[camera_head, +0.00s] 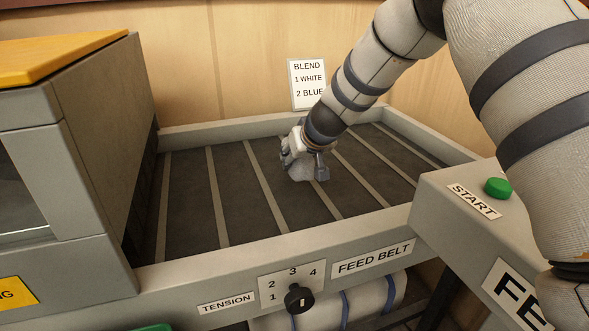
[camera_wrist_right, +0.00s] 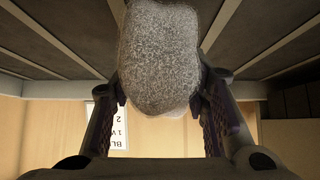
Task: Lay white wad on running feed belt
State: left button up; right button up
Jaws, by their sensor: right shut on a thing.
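My right gripper (camera_head: 305,166) is low over the feed belt (camera_head: 190,205), near its middle. In the right wrist view the fingers (camera_wrist_right: 160,95) are shut on a pale, fuzzy wad (camera_wrist_right: 158,50), one finger on each side. In the head view part of the wad (camera_head: 300,172) shows grey-white under the gripper. I cannot tell whether it touches the belt. The belt is dark with pale cross strips; whether it runs cannot be told from one moment. My left gripper is not in view.
A card (camera_head: 309,84) on the wooden wall reads "BLEND 1 WHITE 2 BLUE". A green start button (camera_head: 498,188) is on the right box. A tension knob (camera_head: 299,298) is on the front rail. A grey machine housing (camera_head: 95,150) stands at left. The belt left of the gripper is bare.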

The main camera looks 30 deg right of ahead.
jog(key=f, duration=0.2)
jog(key=w+f, duration=0.1)
jog(key=shift+d+f+b, duration=0.25)
jog(key=shift+f+b, duration=0.05)
jog(key=shift+f, duration=0.1)
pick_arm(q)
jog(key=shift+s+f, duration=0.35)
pick_arm(e)
jog(key=shift+r, duration=0.1)
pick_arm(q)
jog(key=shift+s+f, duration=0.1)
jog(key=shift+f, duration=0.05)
pick_arm(e)
jog(key=shift+f, duration=0.6)
jog(key=o, duration=1.2)
jog(key=shift+o, duration=0.2)
jog(key=shift+r, duration=0.1)
